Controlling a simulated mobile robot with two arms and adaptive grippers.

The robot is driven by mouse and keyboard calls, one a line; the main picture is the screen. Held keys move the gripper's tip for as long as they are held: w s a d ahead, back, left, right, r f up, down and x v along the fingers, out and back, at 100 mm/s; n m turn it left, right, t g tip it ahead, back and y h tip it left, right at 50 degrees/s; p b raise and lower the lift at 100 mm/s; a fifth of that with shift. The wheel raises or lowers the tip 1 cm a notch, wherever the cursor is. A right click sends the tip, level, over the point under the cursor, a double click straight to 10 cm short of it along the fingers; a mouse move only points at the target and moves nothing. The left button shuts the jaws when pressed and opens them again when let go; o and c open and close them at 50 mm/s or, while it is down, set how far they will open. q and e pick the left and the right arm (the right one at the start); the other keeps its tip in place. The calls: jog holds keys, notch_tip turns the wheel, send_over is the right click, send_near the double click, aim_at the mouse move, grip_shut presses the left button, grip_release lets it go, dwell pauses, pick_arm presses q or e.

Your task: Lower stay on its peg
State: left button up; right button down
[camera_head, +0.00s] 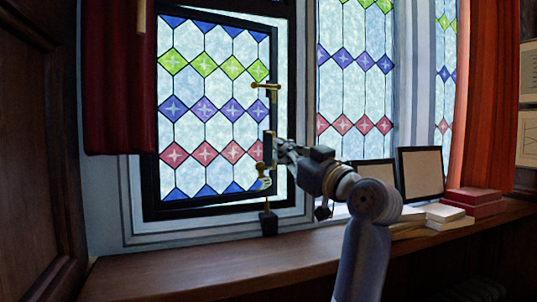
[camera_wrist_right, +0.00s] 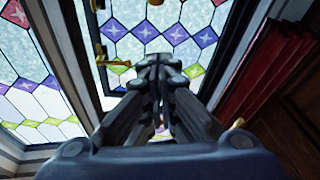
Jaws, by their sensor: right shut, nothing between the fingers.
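The black-framed leaded window (camera_head: 208,110) stands at the left and seems ajar; it also shows in the wrist view (camera_wrist_right: 165,35). A brass handle (camera_head: 265,87) is on its right edge and appears in the wrist view (camera_wrist_right: 112,64). A small brass fitting (camera_head: 264,181), perhaps part of the stay, is low on that edge. A dark block (camera_head: 268,223) stands on the sill below it; I cannot make out a peg. My right gripper (camera_head: 279,152) is shut and empty beside the window's right edge, between handle and fitting; its fingers (camera_wrist_right: 160,62) meet in the wrist view. My left gripper is out of view.
The wooden sill (camera_head: 215,262) is clear at the front left. Frames (camera_head: 420,173), pale books (camera_head: 446,216) and red books (camera_head: 473,203) stand to the right of my arm. Red curtains hang at the left (camera_head: 119,85) and right (camera_head: 482,100).

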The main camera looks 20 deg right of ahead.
jog(key=p+x, duration=0.5)
jog(key=x, duration=0.5)
jog(key=f, duration=0.4)
jog(key=shift+s+d, duration=0.25)
jog(key=shift+d, duration=0.1)
